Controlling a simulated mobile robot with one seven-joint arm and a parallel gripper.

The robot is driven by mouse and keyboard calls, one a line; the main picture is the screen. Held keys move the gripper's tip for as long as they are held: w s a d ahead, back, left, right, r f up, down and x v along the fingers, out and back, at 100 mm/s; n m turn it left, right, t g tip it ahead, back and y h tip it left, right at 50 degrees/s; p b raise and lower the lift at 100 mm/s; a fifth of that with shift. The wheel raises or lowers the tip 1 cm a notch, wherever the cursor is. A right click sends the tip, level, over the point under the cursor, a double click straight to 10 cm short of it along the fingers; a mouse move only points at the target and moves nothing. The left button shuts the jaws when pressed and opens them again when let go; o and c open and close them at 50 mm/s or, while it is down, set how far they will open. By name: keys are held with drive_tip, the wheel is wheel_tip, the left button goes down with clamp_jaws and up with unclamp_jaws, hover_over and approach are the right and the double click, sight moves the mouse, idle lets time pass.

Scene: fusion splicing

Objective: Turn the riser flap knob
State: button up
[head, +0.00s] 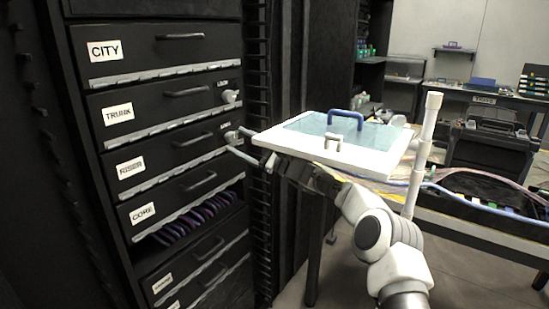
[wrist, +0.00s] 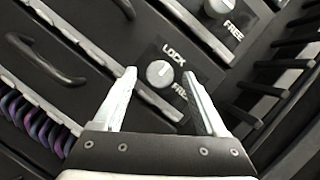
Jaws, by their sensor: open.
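The riser flap (head: 175,171) is a black panel labelled RISER with a dark handle. Its small round white knob (head: 230,136) sits at the flap's right end. In the wrist view the knob (wrist: 159,72) lies between LOCK and FREE labels; I cannot tell which its mark points to. My gripper (head: 238,142) reaches in from the right, close to the knob. In the wrist view its two pale fingers are open, with their tips on either side of the knob and nothing held. I cannot tell whether either touches it.
The trunk flap's knob (wrist: 217,7) is just above. The core drawer (head: 190,215) below shows several purple cables. A black cable ladder (head: 258,120) stands right of the flaps. A white tray (head: 375,160) with a blue handle sits over my arm at right.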

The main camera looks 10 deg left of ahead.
drive_tip(key=p+v, duration=0.3)
drive_tip(key=v, duration=1.3)
drive_tip(key=shift+s, duration=0.1)
